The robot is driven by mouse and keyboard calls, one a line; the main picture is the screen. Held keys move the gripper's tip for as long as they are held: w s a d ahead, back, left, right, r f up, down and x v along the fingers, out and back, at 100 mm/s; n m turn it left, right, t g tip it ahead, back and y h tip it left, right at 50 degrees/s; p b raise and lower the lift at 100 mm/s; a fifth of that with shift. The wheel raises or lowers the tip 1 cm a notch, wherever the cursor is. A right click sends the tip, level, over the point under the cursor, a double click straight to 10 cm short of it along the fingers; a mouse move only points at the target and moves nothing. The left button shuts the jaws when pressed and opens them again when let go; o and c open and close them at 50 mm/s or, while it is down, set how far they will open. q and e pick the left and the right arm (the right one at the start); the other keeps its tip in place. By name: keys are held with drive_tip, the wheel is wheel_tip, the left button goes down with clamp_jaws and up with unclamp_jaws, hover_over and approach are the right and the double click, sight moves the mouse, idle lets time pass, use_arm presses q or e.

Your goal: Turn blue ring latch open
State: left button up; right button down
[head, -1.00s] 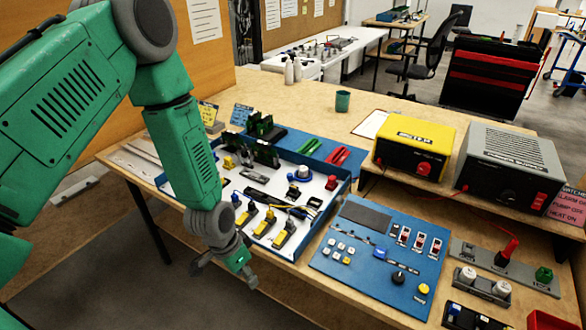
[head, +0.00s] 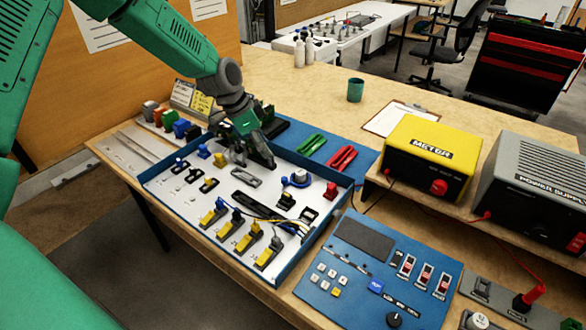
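The blue ring latch (head: 288,182) lies in the right rear part of the shallow blue-edged tray (head: 325,222), with a pale round knob at its ring. Its exact turn position is too small to read. My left gripper (head: 250,138) is over the rear of the tray, to the left of the latch and apart from it. It overlaps dark clip-like parts there, so its fingertips are hard to separate from them. I see nothing clearly held. My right gripper is not in view.
Yellow-based levers (head: 245,237) and cables fill the tray's front. A blue control panel (head: 345,292) stands to its right. Green (head: 312,144) and red (head: 341,158) parts lie behind it. The yellow meter (head: 428,160) stands at the right. Bare bench lies behind, around the green cup (head: 355,90).

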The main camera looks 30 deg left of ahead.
sight(284, 178)
use_arm(q)
drive_tip(key=x, duration=1.2)
drive_tip(key=shift+s+d+f+b, duration=0.1)
drive_tip(key=shift+f+b, duration=0.1)
drive_tip(key=shift+b, duration=0.1)
drive_tip(key=shift+w+f, duration=0.2)
drive_tip(key=shift+f, duration=0.4)
drive_tip(key=shift+r, duration=0.1)
clamp_jaws()
